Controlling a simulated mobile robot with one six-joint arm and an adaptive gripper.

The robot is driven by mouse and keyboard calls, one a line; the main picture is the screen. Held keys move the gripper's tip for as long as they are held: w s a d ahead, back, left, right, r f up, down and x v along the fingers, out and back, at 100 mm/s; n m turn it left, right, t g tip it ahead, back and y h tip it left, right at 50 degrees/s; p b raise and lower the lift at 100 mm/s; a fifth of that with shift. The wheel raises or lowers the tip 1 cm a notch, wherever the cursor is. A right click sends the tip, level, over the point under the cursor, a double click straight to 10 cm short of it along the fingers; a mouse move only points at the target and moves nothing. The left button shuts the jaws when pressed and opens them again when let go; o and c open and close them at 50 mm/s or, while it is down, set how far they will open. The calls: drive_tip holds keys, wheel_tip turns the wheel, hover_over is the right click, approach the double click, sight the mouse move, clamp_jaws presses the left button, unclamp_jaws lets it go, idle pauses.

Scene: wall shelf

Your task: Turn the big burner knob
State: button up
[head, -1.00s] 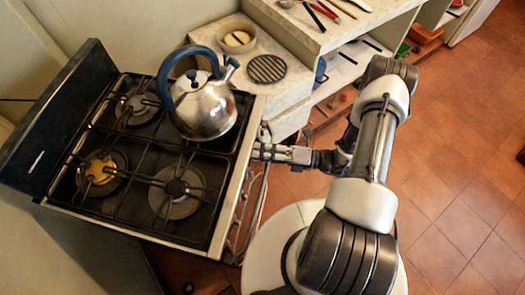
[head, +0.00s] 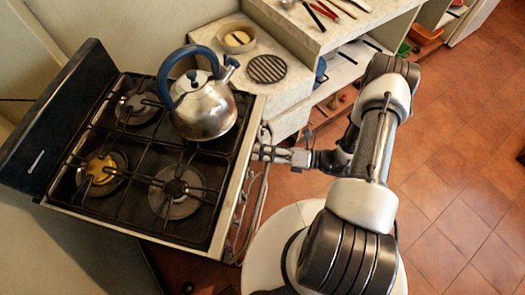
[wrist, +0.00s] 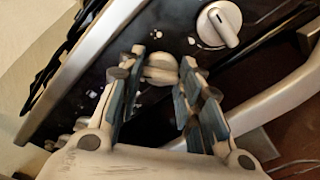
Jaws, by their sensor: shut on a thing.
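My gripper (wrist: 163,62) is at the stove's front panel in the wrist view, its two fingers on either side of a silver knob (wrist: 161,72) and shut on it. The fingers partly hide this knob. In the head view my gripper (head: 262,153) reaches the stove's front edge from the right, and the knobs there are mostly hidden. A second silver knob (wrist: 219,22) sits on the panel, up and to the right, clear of the fingers. I cannot tell from these views which burner each knob serves.
A steel kettle with a blue handle (head: 203,106) stands on the stove (head: 130,222). An oven handle bar (wrist: 265,98) runs close beside my gripper. A counter (head: 288,42) with a bowl (head: 238,37) and a round trivet (head: 267,69) adjoins the stove. Open tiled floor (head: 465,190) lies right.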

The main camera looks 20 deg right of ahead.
drive_tip(key=shift+n+t+h, duration=0.3)
drive_tip(key=shift+n+h, duration=0.1)
drive_tip(key=shift+n, duration=3.9)
drive_tip(key=o, duration=1.1)
drive_tip(key=shift+c, duration=0.2)
drive_tip(key=v, duration=1.2)
